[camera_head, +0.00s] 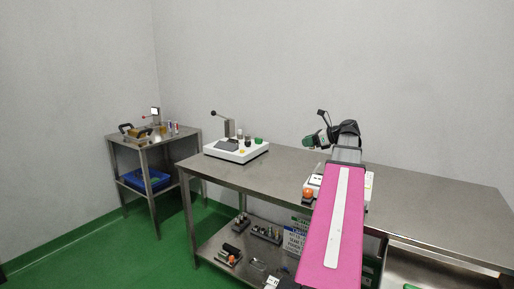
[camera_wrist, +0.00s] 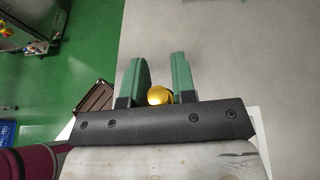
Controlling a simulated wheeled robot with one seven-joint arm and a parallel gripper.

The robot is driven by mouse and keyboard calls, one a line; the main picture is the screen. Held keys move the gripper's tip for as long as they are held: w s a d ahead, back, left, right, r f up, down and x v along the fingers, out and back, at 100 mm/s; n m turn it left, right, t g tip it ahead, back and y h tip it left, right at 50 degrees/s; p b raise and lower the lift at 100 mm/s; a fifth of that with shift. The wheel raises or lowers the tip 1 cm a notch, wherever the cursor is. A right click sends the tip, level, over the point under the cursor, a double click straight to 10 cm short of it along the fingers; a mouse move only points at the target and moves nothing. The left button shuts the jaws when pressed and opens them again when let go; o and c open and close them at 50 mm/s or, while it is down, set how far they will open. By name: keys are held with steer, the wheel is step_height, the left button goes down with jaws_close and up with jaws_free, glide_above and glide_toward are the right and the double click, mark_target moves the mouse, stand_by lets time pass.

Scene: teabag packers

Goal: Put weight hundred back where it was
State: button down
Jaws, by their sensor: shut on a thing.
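My gripper (camera_head: 309,141) is raised above the steel table (camera_head: 415,195) in the head view, its green fingers pointing left. In the wrist view my gripper (camera_wrist: 160,62) is shut on a small round brass-coloured weight (camera_wrist: 157,95). Only the weight's rounded top shows, low between the two fingers near the palm. I cannot read any marking on it. In the head view the weight is too small to make out. On the lower shelf (camera_head: 215,243), holders with several small grey pieces (camera_head: 265,233) stand to the left of my arm.
A white device with a lever (camera_head: 237,150) stands at the table's left end. Another white device (camera_head: 369,188) is partly hidden by my arm, with an orange ball (camera_head: 308,193) beside it. A side table (camera_head: 150,143) with a blue tray (camera_head: 149,180) stands farther left. The table's right part is bare.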

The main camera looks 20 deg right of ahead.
steer(key=shift+n+g+y, duration=0.4)
steer(key=shift+n+y, duration=0.1)
steer(key=shift+y, duration=0.1)
steer(key=w+a+f, duration=0.1)
steer(key=a+f, duration=0.2)
steer(key=a, duration=0.3)
steer(key=w+a+f, duration=0.1)
steer(key=a+f, duration=0.3)
steer(key=a, duration=0.2)
steer(key=w+a+f, duration=0.1)
steer(key=a+f, duration=0.3)
steer(key=a, duration=0.2)
steer(key=shift+a+f, duration=0.1)
steer(key=shift+f, duration=0.05)
steer(key=s+a+f, duration=0.1)
steer(key=a+f, duration=0.3)
steer(key=a, duration=0.4)
steer(key=s+a+f+n, duration=0.1)
steer(key=s+a+f, duration=0.1)
steer(key=a+f, duration=0.3)
steer(key=a, duration=0.3)
steer(key=shift+a+f+g, duration=0.15)
steer(key=shift+f+g, duration=0.05)
steer(key=shift+g, duration=0.2)
